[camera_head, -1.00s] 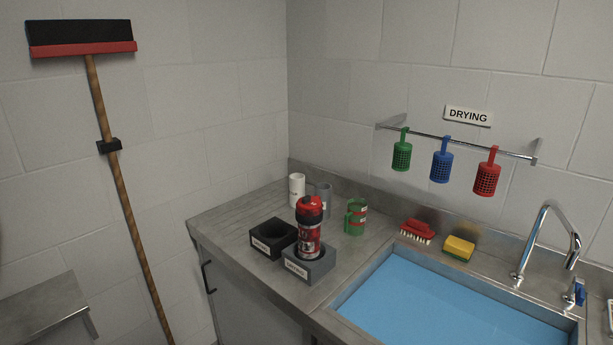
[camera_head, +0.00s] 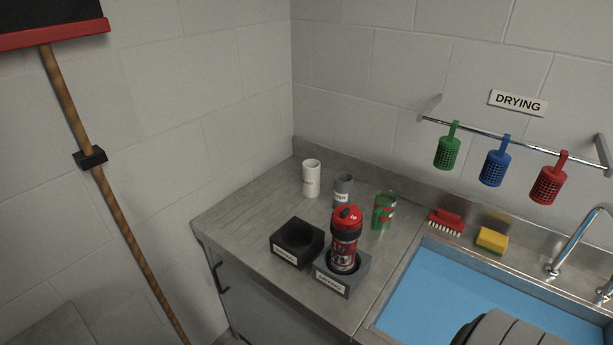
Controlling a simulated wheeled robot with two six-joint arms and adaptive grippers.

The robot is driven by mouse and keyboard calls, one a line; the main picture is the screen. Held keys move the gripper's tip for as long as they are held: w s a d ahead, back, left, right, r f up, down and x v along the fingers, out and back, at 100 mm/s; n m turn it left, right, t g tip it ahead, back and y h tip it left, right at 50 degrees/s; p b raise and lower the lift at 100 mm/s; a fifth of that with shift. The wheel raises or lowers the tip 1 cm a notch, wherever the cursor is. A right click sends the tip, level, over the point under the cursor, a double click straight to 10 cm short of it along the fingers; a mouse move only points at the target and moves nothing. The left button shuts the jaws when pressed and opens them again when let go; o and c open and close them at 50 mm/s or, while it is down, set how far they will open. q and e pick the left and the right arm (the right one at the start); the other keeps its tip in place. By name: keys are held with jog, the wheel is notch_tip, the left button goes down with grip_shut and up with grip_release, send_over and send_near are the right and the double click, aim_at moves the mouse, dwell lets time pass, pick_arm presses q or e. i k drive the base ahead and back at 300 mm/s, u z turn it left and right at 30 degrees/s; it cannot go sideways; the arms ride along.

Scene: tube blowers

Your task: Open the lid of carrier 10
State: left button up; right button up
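Carrier 10 (camera_head: 344,253) is a red and black cylinder with a red lid (camera_head: 346,216) that bears a small white marking, which looks like "10". The lid looks shut. The carrier stands upright in the grey holder block (camera_head: 346,286) on the steel counter. Neither gripper can be made out. A dark grey rounded part at the bottom right looks like part of my own arm, over the basin and well apart from the carrier.
An empty black holder (camera_head: 284,251) stands left of the grey one. Behind are a white cup (camera_head: 311,178), a grey cup (camera_head: 343,188) and a green container (camera_head: 383,212). The blue basin (camera_head: 440,290), red brush (camera_head: 446,222) and yellow sponge (camera_head: 491,239) lie right.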

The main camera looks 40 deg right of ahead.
aim_at(346, 215)
jog(key=i, duration=1)
jog(key=z, duration=2.95)
